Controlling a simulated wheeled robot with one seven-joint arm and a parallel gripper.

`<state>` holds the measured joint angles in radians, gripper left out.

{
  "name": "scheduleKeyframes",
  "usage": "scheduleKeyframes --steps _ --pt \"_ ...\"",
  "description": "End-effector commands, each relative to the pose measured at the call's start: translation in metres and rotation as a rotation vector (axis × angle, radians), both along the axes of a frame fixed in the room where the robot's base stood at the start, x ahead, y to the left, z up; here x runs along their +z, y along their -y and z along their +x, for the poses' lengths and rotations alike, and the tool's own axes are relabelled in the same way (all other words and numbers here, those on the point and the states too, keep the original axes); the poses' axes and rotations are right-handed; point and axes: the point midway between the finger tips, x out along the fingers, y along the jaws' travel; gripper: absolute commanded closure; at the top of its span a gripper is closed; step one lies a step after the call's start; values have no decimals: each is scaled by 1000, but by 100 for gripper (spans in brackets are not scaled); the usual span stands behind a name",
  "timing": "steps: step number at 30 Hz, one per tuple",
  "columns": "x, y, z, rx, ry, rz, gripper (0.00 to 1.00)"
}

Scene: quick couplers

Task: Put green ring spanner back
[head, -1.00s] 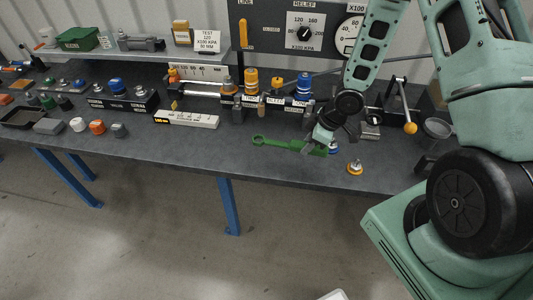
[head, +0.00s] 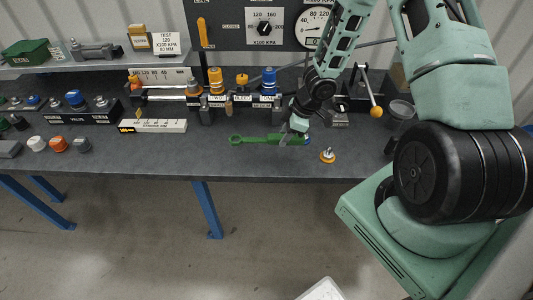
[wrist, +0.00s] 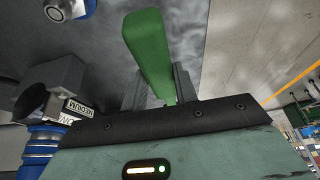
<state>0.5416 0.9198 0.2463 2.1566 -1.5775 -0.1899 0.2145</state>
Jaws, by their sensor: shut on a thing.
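The green ring spanner (head: 258,140) lies across my gripper (head: 298,130) in the head view, with its ring end pointing left over the bench front. My gripper is shut on it near its right end. In the wrist view the green handle (wrist: 148,45) runs up between the two grey fingers. I cannot tell from the head view whether the spanner touches the bench top. Its right end is partly hidden by my gripper.
A small orange-based fitting (head: 327,156) stands right of the spanner near the bench edge. Behind are labelled couplers with orange and blue (head: 268,82) caps, a white ruler block (head: 152,126) and a yellow-knobbed lever (head: 376,112). The bench top (head: 180,158) left of the spanner is clear.

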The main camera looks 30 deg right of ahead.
Motion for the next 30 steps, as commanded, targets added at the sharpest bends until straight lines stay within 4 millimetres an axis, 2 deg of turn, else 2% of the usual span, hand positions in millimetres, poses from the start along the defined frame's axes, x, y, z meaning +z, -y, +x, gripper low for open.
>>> scheduleKeyframes --steps 1,5,10,15,30 --pt "-13 0 1 0 1 0 100" --pt "-23 0 1 1 1 -1 100" --pt "-49 0 1 1 0 0 100" --pt "-64 0 0 2 1 0 100" --pt "-72 0 1 2 2 -1 100"
